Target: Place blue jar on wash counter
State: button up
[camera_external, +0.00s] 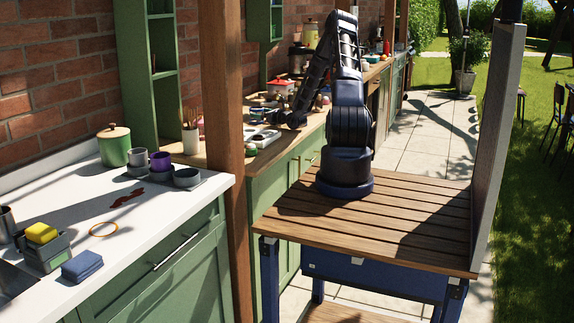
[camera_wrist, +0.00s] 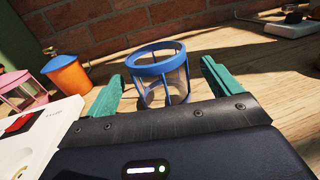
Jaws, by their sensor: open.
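The blue jar (camera_wrist: 159,68), a clear jar with a blue rim and blue ribs, stands upright on the wooden counter (camera_wrist: 245,75) in the wrist view. My gripper (camera_wrist: 163,73) is open, with one green finger on each side of the jar; whether either finger touches it I cannot tell. In the external view my gripper (camera_external: 288,119) is low over the wooden counter behind the post, and the jar cannot be made out there. The white wash counter (camera_external: 70,190) is at the left, with part of a sink at its lower left edge.
An orange jar with a blue lid (camera_wrist: 67,73) and a pink jar (camera_wrist: 20,88) stand left of the blue jar. A white device (camera_wrist: 40,130) lies close by. The wash counter holds a green canister (camera_external: 114,147), cups, sponges and an orange ring (camera_external: 103,229). A wooden post (camera_external: 222,120) stands between counters.

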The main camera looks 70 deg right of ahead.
jog(key=shift+w+d, duration=0.15)
jog(key=shift+w, duration=0.65)
jog(key=shift+w+d, duration=0.1)
jog(key=shift+w, duration=0.65)
jog(key=c, duration=1.3)
notch_tip(320, 180, up, 20)
jog(key=s+d+r+m+g+h, duration=0.1)
jog(key=s+d+m+g+h, duration=0.15)
jog(key=s+d, duration=0.65)
jog(key=s+d+r+m+g+h, duration=0.15)
jog(key=s+d+h, duration=0.25)
jog(key=s, duration=0.9)
jog(key=s+d+m+g+h, duration=0.1)
jog(key=s+d+m+h, duration=0.2)
jog(key=s+d, duration=0.6)
jog(key=s+r+m+g+h, duration=0.1)
jog(key=s+m+g, duration=0.1)
jog(key=s, duration=1)
jog(key=s+r+m+g+h, duration=0.2)
jog(key=s+g, duration=0.2)
jog(key=s, duration=0.9)
jog(key=s+r+m+g+h, duration=0.2)
jog(key=s+g, duration=0.1)
jog(key=s, duration=0.9)
jog(key=shift+s+a+m, duration=0.2)
jog(key=shift+a+m, duration=0.1)
jog(key=shift+m, duration=0.1)
